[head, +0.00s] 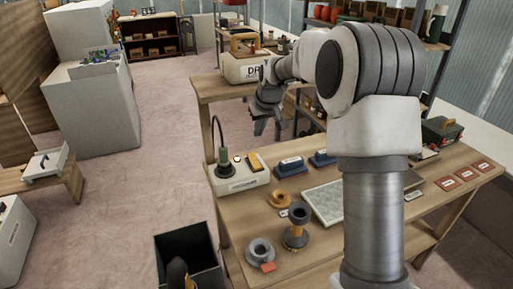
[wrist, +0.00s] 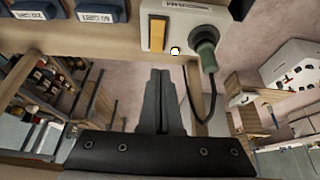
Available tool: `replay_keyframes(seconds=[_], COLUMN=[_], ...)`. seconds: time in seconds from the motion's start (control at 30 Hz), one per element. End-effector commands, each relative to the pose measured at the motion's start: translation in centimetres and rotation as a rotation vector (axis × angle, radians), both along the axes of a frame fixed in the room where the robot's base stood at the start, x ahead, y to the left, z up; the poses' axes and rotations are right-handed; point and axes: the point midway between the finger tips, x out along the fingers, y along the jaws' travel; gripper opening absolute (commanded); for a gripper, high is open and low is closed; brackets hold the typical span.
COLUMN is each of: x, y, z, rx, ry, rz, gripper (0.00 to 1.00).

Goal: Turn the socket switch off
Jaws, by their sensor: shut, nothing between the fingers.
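The socket box (head: 240,182) is a pale box on the left end of the workbench. It carries an amber rocker switch (head: 254,162), a small bright round light (head: 238,159) and a green plug (head: 224,167) with a dark cable. In the wrist view the amber switch (wrist: 158,33), light (wrist: 175,50) and plug (wrist: 207,52) show at the top. My gripper (head: 266,126) is shut and empty, above and beyond the box. In the wrist view its fingertips (wrist: 160,74) are together, apart from the switch. I cannot tell which way the rocker is tilted.
Blue grit-labelled blocks (head: 291,164) stand right of the box. An open dark bin (head: 187,244) is on the floor.

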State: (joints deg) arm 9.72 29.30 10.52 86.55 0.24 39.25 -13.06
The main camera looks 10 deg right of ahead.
Motion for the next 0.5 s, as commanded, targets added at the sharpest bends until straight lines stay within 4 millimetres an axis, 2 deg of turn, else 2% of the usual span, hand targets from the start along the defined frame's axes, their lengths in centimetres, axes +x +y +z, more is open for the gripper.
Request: replay_keyframes(seconds=[0.2,0.5], x=[0.88,0.91], y=[-0.11,-0.13], z=[-0.8,-0.86], rx=[0.005,0.006], ry=[0.0,0.0], rz=[0.003,0.002], gripper=[0.0,0.0])
